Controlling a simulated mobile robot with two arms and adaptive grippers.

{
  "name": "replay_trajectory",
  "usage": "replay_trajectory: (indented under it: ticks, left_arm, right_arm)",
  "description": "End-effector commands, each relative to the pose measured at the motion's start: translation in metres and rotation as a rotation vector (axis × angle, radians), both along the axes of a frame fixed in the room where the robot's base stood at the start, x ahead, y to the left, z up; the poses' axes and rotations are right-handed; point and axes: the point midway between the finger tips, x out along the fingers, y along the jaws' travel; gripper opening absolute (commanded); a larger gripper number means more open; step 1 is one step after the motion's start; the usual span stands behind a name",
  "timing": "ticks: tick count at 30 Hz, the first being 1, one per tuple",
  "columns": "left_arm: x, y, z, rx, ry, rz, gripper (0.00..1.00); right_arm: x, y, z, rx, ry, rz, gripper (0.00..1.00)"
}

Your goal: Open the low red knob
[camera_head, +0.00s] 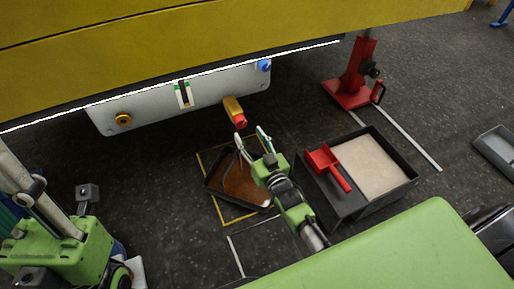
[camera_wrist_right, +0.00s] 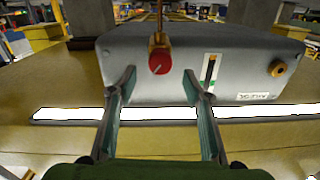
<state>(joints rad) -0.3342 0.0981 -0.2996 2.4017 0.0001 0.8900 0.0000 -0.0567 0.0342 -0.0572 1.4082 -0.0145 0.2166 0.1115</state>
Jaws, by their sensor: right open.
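The low red knob (camera_head: 241,121) sits at the end of a short yellow fitting under a grey panel (camera_head: 160,100). In the right wrist view the knob (camera_wrist_right: 159,62) is a round red face with a light line across it. My right gripper (camera_head: 250,136) is open, with its two fingertips just below the knob in the head view. In the wrist view the right gripper (camera_wrist_right: 160,78) has its fingers spread to either side of the knob, with nothing between them touching it. My left gripper's fingers do not show.
A brown-filled tray (camera_head: 215,190) lies on the floor below the knob. To the right stands a dark box (camera_head: 400,183) of pale material, with a red scoop (camera_head: 325,163) on its edge. A red stand (camera_head: 350,88) is behind it. A yellow beam (camera_head: 150,40) hangs above the panel.

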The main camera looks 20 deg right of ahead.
Motion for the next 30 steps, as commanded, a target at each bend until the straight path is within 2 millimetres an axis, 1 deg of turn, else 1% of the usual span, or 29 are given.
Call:
replay_trajectory:
  ticks: [1, 3, 6, 10, 15, 28, 30]
  left_arm:
    - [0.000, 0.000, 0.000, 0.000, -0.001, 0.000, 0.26]
    - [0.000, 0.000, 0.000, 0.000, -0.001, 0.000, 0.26]
    - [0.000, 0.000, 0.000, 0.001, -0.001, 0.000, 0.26]
    - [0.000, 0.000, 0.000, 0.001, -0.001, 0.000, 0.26]
    - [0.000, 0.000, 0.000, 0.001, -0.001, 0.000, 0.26]
    - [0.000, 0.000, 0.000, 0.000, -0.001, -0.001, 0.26]
    - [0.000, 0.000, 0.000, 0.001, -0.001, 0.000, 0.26]
  right_arm:
    - [-0.012, -0.001, -0.001, 0.000, 0.003, 0.000, 0.45]
    - [-0.025, -0.002, -0.001, 0.000, 0.002, 0.000, 0.45]
    - [-0.041, -0.003, -0.001, 0.000, 0.002, 0.000, 0.45]
    - [-0.054, -0.004, 0.000, 0.000, 0.000, 0.000, 0.45]
    - [-0.059, -0.004, 0.000, 0.000, 0.000, -0.001, 0.45]
    - [-0.059, -0.004, 0.000, -0.001, 0.000, 0.000, 0.45]
    - [-0.059, -0.003, 0.003, -0.001, -0.006, 0.001, 0.45]
